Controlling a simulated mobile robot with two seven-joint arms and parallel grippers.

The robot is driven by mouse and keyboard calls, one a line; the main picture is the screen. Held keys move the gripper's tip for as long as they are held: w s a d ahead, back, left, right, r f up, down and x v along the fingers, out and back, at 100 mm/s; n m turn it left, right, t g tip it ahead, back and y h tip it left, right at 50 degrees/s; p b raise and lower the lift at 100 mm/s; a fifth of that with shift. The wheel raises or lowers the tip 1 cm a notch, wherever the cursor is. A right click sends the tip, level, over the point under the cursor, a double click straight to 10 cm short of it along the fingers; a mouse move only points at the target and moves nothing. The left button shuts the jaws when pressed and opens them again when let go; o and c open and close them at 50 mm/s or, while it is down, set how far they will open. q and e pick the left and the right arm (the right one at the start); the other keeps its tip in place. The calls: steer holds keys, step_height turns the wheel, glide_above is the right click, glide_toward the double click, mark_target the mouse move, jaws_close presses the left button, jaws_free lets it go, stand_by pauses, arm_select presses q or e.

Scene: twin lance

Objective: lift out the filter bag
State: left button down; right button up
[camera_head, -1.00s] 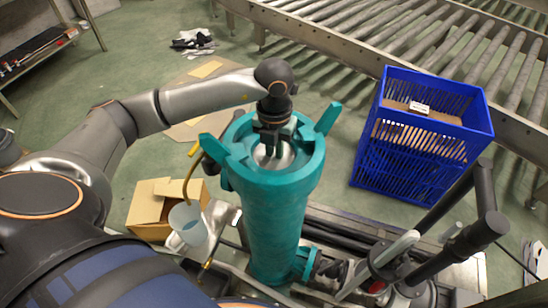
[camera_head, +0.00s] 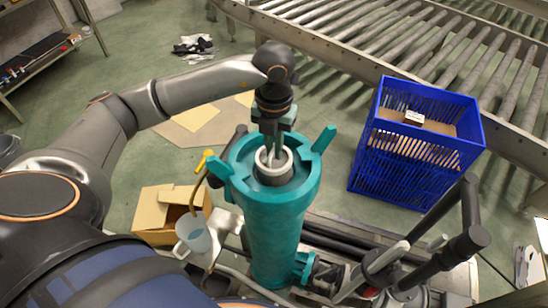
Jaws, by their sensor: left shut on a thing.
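The teal filter housing (camera_head: 275,225) stands upright in the middle of the head view, its mouth open at the top, with lugs on the rim. The filter bag (camera_head: 287,172) shows as a pale ring with a grey inside, in the mouth of the housing. Its lower part is hidden by the housing. My left gripper (camera_head: 271,152) reaches down from above and is shut on the filter bag at the ring's far side. My right gripper is not in view.
A blue slatted crate (camera_head: 385,160) stands on the floor at right, with cardboard inside. A roller conveyor (camera_head: 400,45) runs behind it. A cardboard box (camera_head: 155,215), a white jug (camera_head: 195,238) and a yellow-handled pipe (camera_head: 200,175) are left of the housing. Dark pipes (camera_head: 440,265) stand at right.

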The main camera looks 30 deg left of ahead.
arm_select(q)
step_height(320, 180, up, 12)
stand_by(0.9)
steer(key=shift+r, duration=0.15)
step_height(320, 180, up, 11)
steer(key=shift+r, duration=0.15)
stand_by(0.7)
stand_by(0.3)
